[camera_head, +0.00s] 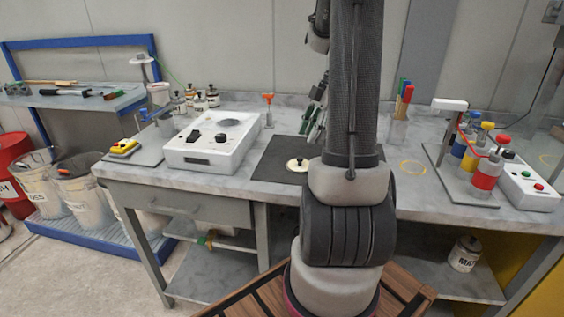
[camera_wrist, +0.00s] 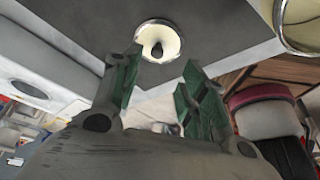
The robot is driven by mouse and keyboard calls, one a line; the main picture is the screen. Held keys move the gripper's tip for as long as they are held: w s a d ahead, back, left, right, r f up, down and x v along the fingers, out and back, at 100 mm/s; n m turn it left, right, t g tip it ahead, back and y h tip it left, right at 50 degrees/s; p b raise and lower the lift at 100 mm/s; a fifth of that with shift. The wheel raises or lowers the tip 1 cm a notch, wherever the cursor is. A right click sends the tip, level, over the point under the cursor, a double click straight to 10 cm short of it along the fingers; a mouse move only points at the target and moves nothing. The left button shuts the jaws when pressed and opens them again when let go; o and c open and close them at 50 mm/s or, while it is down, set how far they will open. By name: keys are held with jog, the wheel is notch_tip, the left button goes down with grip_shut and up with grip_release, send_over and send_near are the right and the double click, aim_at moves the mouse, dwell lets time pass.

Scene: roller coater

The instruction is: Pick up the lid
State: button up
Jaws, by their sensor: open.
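The lid (camera_head: 297,165) is a small cream disc with a black knob. It lies on a dark mat (camera_head: 270,168) near the front of the grey bench. In the wrist view the lid (camera_wrist: 146,34) shows at the top, just beyond the fingertips. My gripper (camera_wrist: 160,72) is open, with its green-lined fingers apart and nothing between them. In the head view the gripper (camera_head: 314,120) is partly hidden behind my arm, above the mat.
A white box with knobs (camera_head: 205,158) stands left of the mat. Marker pens (camera_head: 402,103) and a rack of coloured bottles (camera_head: 483,170) are to the right. A cream round object (camera_wrist: 300,25) is cut off at the wrist view's right edge.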

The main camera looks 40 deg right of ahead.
aim_at(300, 158)
jog(key=x, duration=0.8)
jog(key=shift+w, duration=0.2)
jog(key=shift+c, duration=0.4)
jog(key=shift+d, duration=0.1)
jog(key=c, duration=0.8)
